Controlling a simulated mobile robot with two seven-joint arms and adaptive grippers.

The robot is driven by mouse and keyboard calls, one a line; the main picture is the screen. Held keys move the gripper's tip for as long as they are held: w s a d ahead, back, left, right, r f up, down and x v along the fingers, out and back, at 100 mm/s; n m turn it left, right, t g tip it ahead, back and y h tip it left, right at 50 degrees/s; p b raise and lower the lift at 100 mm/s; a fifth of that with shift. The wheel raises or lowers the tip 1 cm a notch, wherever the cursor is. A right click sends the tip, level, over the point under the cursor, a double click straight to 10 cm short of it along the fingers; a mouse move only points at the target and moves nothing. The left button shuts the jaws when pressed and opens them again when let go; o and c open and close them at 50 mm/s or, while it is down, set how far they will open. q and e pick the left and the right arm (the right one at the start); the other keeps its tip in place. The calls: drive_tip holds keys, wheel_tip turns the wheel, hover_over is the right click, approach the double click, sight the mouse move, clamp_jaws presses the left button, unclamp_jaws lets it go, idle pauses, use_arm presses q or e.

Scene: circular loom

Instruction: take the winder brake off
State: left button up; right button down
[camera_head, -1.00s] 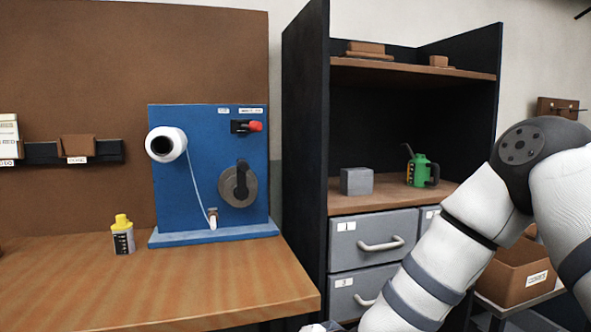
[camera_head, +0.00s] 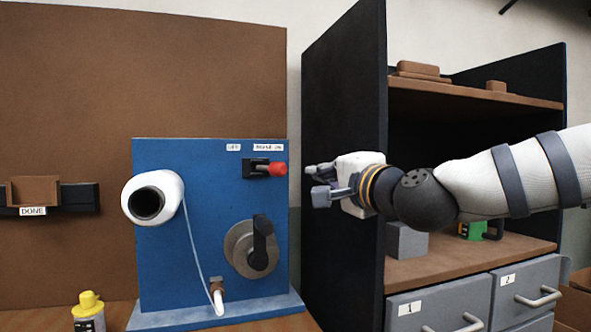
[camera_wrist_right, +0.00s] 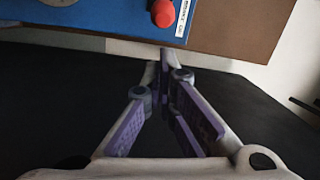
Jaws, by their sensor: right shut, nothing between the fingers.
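The winder is an upright blue panel (camera_head: 165,270) with a white spool (camera_head: 153,198) and a black-handled crank disc (camera_head: 240,247). The brake lever's red knob (camera_head: 279,169) sits at the right of a black slot at the panel's upper right, under a label that seems to read BRAKE ON. The red knob (camera_wrist_right: 163,13) also shows at the top of the right wrist view. My right gripper (camera_head: 314,182) is right of the panel and slightly below the knob, apart from it. Its fingertips meet in the right wrist view (camera_wrist_right: 167,62), shut and empty. My left gripper is out of view.
A black-sided shelf unit (camera_head: 345,140) with grey drawers (camera_head: 445,305) stands behind and right of my right gripper. A yellow-capped bottle (camera_head: 89,312) stands left of the winder. A DONE holder (camera_head: 35,190) hangs on the board at left.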

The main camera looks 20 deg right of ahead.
sight(272, 169)
use_arm(q)
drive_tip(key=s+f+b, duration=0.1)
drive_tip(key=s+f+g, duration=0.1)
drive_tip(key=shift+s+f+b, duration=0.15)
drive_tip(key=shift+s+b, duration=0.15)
drive_tip(key=shift+b, duration=0.1)
use_arm(e)
drive_tip(key=w+a, duration=0.1)
drive_tip(key=w, duration=0.8)
drive_tip(key=shift+w+a+r, duration=0.2)
drive_tip(key=shift+w+r, duration=0.05)
drive_tip(key=shift+w, duration=0.05)
